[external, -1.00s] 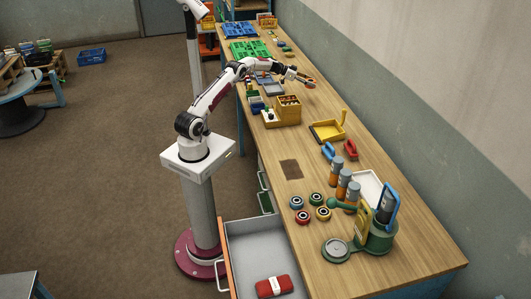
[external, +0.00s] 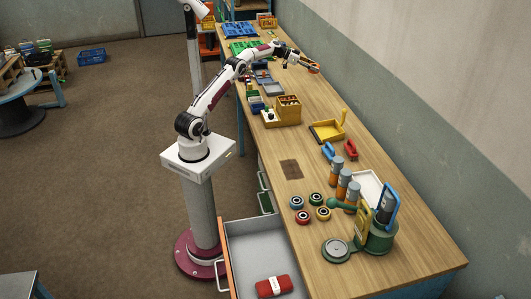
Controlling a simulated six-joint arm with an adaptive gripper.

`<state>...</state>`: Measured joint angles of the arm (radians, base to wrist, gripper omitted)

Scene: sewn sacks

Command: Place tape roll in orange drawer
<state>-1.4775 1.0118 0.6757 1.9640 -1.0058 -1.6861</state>
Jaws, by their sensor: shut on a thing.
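My gripper (external: 309,67) is over the far half of the bench, near the wall. It is shut on a small orange thing (external: 315,69), too small here to tell whether it is the tape roll. The thing seems to be held above the bench top. The orange drawer (external: 262,240) is pulled open at the near left of the bench, far from my gripper. Its orange front faces left, and a red bundle with a white label (external: 273,286) lies inside.
Several coloured round rolls (external: 323,213) lie on the bench beside the drawer. Orange-grey cylinders (external: 343,183) and a green holder (external: 376,238) stand right of them. A wooden box (external: 288,108) and yellow tray (external: 327,130) lie between my gripper and the drawer.

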